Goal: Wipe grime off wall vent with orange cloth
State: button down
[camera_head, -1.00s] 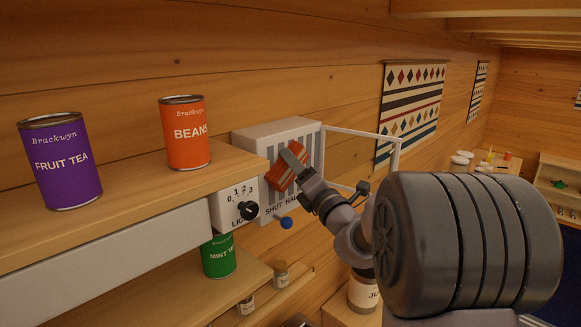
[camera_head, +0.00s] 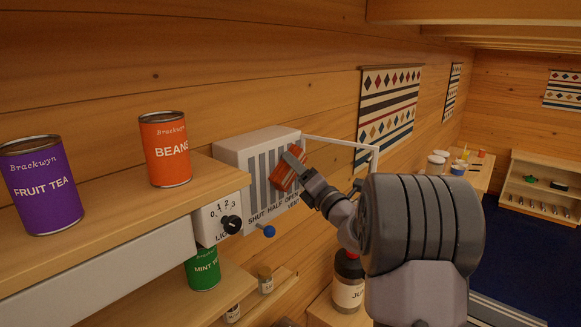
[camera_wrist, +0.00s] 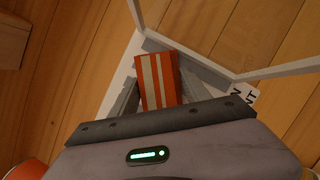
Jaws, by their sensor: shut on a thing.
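The wall vent (camera_head: 258,165) is a pale box with dark grey slats on its front, marked SHUT, HALF, OPEN and VENT. A blue-knobbed lever (camera_head: 265,231) sticks out below it. My gripper (camera_head: 297,168) is shut on the orange cloth (camera_head: 283,178), which has pale stripes, and holds it at the right part of the slatted front. The cloth also shows between my fingers in the wrist view (camera_wrist: 158,82). I cannot tell whether it touches the slats. My gripper and the cloth hide part of the front, and I cannot make out any grime.
A thin white frame (camera_head: 340,142) sticks out to the right of the vent. To the left, a shelf (camera_head: 120,205) holds a purple fruit tea tin (camera_head: 40,185) and an orange beans tin (camera_head: 165,150). A dial (camera_head: 231,224) sits beside the vent; a green tin (camera_head: 203,270) stands below.

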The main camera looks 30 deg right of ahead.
jog(key=shift+d+r, duration=0.15)
jog(key=shift+d, duration=0.1)
jog(key=s, duration=0.1)
jog(key=s+d, duration=0.1)
jog(key=s, duration=0.1)
jog(key=s+d+b, duration=0.1)
jog(key=s, duration=0.1)
jog(key=shift+d+f, duration=0.2)
jog(key=s, duration=0.1)
jog(key=s+d, duration=0.1)
jog(key=s, duration=0.1)
jog(key=shift+s+d+b, duration=0.1)
jog(key=shift+b, duration=0.25)
